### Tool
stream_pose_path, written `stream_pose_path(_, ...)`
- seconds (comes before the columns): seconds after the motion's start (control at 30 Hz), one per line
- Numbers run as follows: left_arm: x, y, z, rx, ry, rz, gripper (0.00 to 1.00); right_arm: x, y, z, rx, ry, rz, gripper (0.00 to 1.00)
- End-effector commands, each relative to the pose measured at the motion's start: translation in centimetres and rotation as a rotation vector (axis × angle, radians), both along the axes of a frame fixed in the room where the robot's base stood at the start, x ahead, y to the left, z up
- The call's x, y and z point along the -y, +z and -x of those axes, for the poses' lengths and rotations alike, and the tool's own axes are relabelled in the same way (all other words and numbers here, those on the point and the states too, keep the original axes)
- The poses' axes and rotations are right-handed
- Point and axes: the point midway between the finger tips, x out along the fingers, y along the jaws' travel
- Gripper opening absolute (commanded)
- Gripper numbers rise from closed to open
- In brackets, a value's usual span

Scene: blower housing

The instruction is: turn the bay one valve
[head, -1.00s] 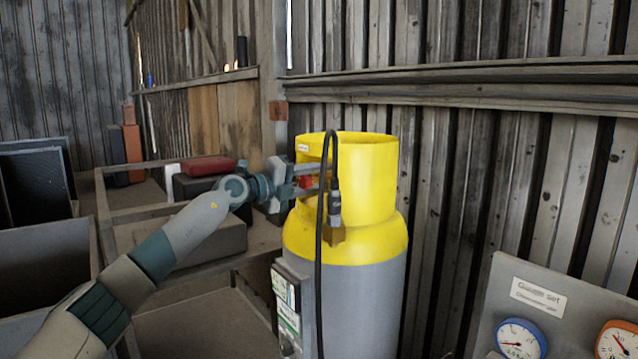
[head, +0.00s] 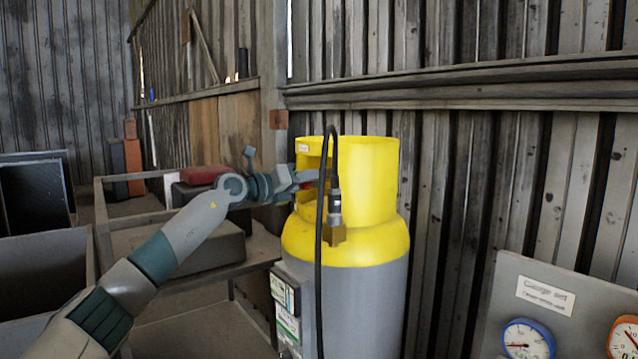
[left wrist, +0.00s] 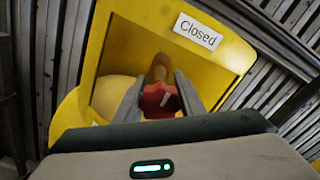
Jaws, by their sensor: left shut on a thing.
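A grey gas cylinder (head: 362,300) with a yellow top and yellow collar (head: 365,175) stands in the middle of the head view. My left gripper (head: 308,178) reaches into the opening from the left. Its fingers are shut on the red knob, one on each side in the left wrist view. A label reading "Closed" (left wrist: 198,31) is on the collar above the knob. In the head view the knob is mostly hidden. My right gripper is not in view.
A black hose (head: 319,250) with a brass fitting (head: 335,232) hangs down the cylinder's front, close to my left gripper. A gauge panel (head: 520,290) stands at the lower right. A shelf with boxes (head: 215,240) is on the left, under my arm. A plank wall is behind.

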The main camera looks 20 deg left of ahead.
Motion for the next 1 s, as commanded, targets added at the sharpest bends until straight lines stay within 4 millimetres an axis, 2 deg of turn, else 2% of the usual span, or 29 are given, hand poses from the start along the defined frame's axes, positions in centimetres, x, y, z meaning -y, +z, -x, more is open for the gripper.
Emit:
stream_pose_path(0.13,0.1,-0.4,0.0,-0.001,-0.002,-0.01,0.13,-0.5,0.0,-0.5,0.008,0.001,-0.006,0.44)
stream_pose_path(0.37,0.1,-0.4,0.0,-0.002,-0.002,-0.009,0.13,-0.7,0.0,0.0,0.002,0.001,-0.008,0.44)
stream_pose_path(0.4,0.1,-0.4,0.0,-0.002,-0.002,-0.009,0.43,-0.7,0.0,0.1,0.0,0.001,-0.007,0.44)
stream_pose_path(0.47,0.1,-0.4,0.0,-0.001,-0.002,-0.008,0.54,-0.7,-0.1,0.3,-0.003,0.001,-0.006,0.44)
stream_pose_path(0.8,0.0,-0.2,0.0,0.001,0.0,-0.005,0.54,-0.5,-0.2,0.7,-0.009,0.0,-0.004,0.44)
stream_pose_path(1.0,-0.6,-0.2,0.6,0.002,0.0,-0.005,0.54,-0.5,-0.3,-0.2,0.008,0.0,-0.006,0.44)
